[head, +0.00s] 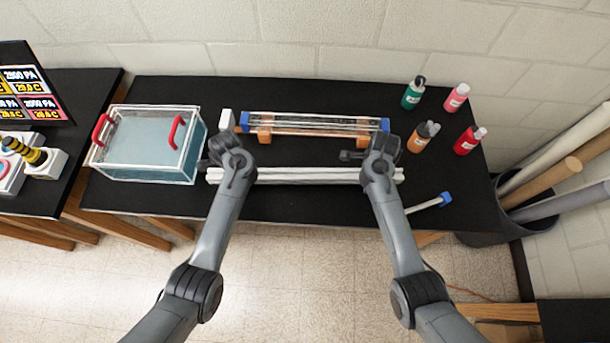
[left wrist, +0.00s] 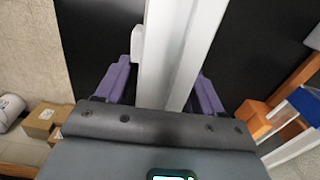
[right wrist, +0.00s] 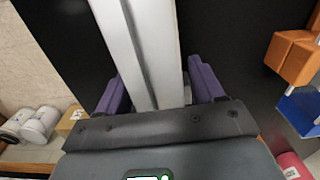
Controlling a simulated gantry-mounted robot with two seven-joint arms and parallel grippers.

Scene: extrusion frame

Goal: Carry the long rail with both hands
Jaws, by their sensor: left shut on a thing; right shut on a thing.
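The long pale rail (head: 290,175) lies left to right across the front part of the black table in the head view. My left gripper (head: 222,168) is at its left end and my right gripper (head: 376,168) is near its right end. In the left wrist view the rail (left wrist: 180,50) runs between the purple fingers of my left gripper (left wrist: 165,85), which are shut on it. In the right wrist view the rail (right wrist: 142,45) runs between the purple fingers of my right gripper (right wrist: 155,85), also shut on it. I cannot tell whether the rail touches the table.
Behind the rail is an orange stand (head: 265,134) with clear tubes and blue ends. A clear blue-tinted tank (head: 150,150) with red handles stands left. Several bottles (head: 419,137) stand back right. A blue-headed tool (head: 430,203) lies front right, close to the rail's right end.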

